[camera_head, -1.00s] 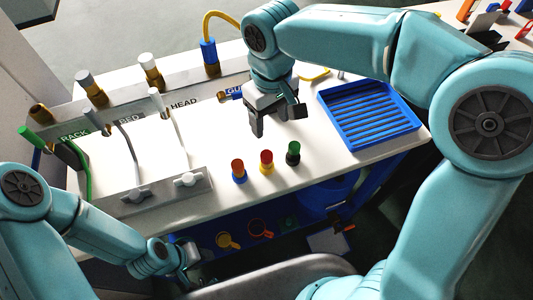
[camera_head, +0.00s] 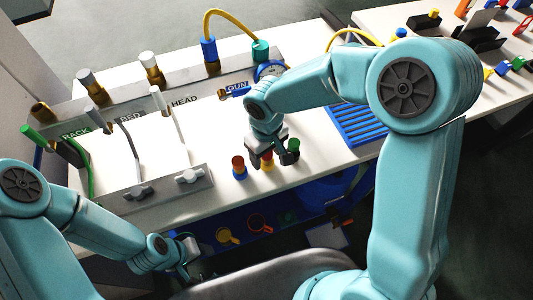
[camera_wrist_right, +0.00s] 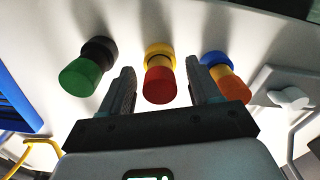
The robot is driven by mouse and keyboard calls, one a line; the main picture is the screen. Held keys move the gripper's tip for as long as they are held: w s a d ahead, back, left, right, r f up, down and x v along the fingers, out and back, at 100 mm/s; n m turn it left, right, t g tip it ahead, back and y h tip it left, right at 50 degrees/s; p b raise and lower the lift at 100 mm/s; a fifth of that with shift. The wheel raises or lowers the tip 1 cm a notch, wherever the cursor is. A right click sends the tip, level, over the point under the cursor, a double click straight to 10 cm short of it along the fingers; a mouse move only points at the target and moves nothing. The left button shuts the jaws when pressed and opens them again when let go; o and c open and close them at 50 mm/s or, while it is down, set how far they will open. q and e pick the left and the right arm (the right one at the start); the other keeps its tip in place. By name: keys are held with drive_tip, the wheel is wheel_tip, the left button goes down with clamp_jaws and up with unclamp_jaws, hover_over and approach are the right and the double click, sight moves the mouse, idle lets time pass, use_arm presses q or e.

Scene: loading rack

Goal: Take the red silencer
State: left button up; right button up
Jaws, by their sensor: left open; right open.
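The red silencer (camera_wrist_right: 159,85) has a red cap on a yellow base and stands on the white table. It is the middle one of three; in the head view (camera_head: 267,163) it is partly hidden by my right gripper. My right gripper (camera_head: 272,163) is open above it; in the right wrist view its fingers (camera_wrist_right: 159,78) lie on either side of the red cap. I cannot tell whether they touch it. My left gripper (camera_head: 190,260) is open and empty, low in front of the table's front edge.
An orange silencer with a blue base (camera_head: 239,168) stands close left of the red one, and a green one with a black base (camera_wrist_right: 85,70) stands on the other side. A blue ribbed tray (camera_head: 357,126) lies to the right. A grey valve block (camera_head: 165,193) stands left.

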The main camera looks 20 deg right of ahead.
drive_tip(key=shift+s+r, duration=0.1)
drive_tip(key=c, duration=1.1)
